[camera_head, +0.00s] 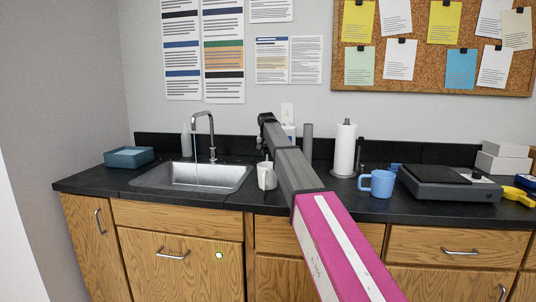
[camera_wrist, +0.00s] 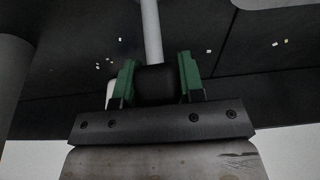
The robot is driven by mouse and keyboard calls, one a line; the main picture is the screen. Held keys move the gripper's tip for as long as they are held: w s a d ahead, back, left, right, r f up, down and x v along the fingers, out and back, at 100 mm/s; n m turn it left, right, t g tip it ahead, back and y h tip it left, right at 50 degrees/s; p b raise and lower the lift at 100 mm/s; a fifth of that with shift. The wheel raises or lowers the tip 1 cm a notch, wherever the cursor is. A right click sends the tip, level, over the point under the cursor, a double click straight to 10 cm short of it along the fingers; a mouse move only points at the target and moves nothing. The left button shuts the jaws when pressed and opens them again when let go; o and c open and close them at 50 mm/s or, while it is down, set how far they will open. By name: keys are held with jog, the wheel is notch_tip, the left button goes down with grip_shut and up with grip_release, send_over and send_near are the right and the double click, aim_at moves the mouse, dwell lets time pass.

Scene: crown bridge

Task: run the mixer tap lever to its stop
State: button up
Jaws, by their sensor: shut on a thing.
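The mixer tap (camera_head: 204,136) is a tall curved grey spout behind the sink (camera_head: 196,178). A thin stream of water falls from it into the basin. Its lever cannot be made out clearly in the head view. My arm reaches over the counter, its far end right of the tap; the fingertips cannot be made out there. In the wrist view my gripper (camera_wrist: 156,82) has green fingers shut on a black rounded piece (camera_wrist: 155,84). A pale rod (camera_wrist: 151,35) runs up from this piece. I cannot tell whether this is the tap lever.
A white mug (camera_head: 267,177) stands right of the sink. Farther right are a paper towel roll (camera_head: 345,150), a blue mug (camera_head: 378,184) and a dark grey flat device (camera_head: 448,182). A blue tray (camera_head: 129,158) stands left of the sink. Small pale specks lie on the dark surface (camera_wrist: 235,55).

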aim_at(267, 158)
jog(key=shift+s+f, duration=0.25)
jog(key=shift+s, duration=0.05)
jog(key=o, duration=0.9)
jog(key=shift+o, duration=0.2)
jog(key=shift+w+r, duration=0.1)
jog(key=shift+r, duration=0.1)
jog(key=shift+r, duration=0.3)
jog(key=v, duration=1)
